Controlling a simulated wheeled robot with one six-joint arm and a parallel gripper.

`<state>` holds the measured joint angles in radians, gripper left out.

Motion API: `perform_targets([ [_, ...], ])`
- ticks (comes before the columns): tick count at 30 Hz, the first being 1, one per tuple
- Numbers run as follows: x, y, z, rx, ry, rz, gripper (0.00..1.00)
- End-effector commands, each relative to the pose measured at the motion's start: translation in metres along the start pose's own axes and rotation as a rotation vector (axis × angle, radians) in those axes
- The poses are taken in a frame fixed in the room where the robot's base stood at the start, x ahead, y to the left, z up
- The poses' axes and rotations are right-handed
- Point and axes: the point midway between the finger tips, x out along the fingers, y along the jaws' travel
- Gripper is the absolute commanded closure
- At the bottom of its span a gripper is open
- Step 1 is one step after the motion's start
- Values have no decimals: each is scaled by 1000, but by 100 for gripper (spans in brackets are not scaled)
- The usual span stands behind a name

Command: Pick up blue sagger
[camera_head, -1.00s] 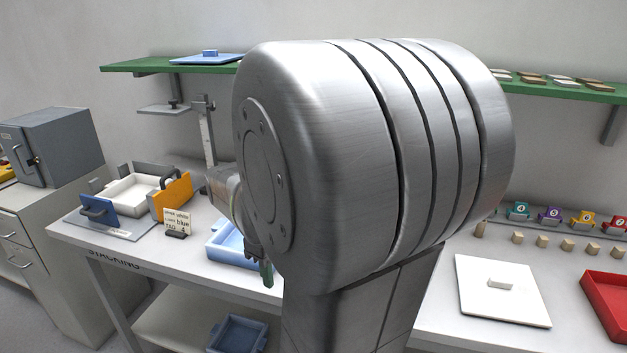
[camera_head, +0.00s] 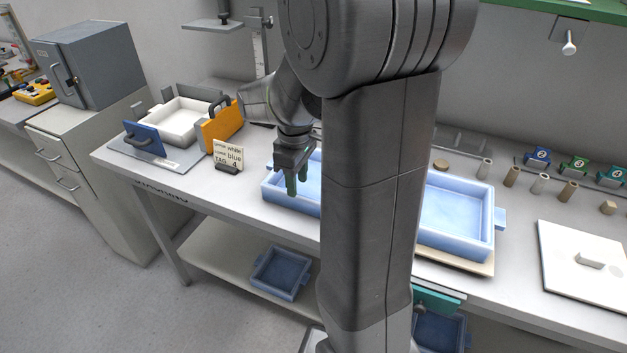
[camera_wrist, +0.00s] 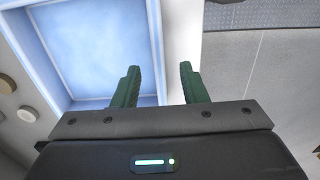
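Light blue sagger surface (camera_head: 455,212) shows on the table right of my arm, as a shallow square-walled tray with a side tab. More light blue wall (camera_head: 290,200) shows left of my arm, by my gripper. My arm hides the middle, so I cannot tell whether this is one sagger or two. My gripper (camera_head: 297,191) points down with green fingers apart and nothing between them. In the wrist view a light blue sagger (camera_wrist: 100,45) lies at upper left. My open fingers (camera_wrist: 160,72) appear on either side of its wall; contact is unclear.
A card (camera_head: 228,157) reading white, blue, TAG 4 stands left of my gripper. Behind it are a white tray (camera_head: 178,122) and an orange panel (camera_head: 222,127). A darker blue tray (camera_head: 281,272) sits on the lower shelf. A white lid (camera_head: 585,262) lies at right.

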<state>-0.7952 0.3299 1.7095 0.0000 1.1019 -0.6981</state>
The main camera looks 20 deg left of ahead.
Motion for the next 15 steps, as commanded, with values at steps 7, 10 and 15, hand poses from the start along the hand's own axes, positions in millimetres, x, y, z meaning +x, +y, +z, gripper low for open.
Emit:
perform_targets([
  [7,33,1,-2,1,-5,-4,61],
  [10,46,1,-2,1,-3,-3,61],
  [15,52,1,-3,1,-1,0,61],
])
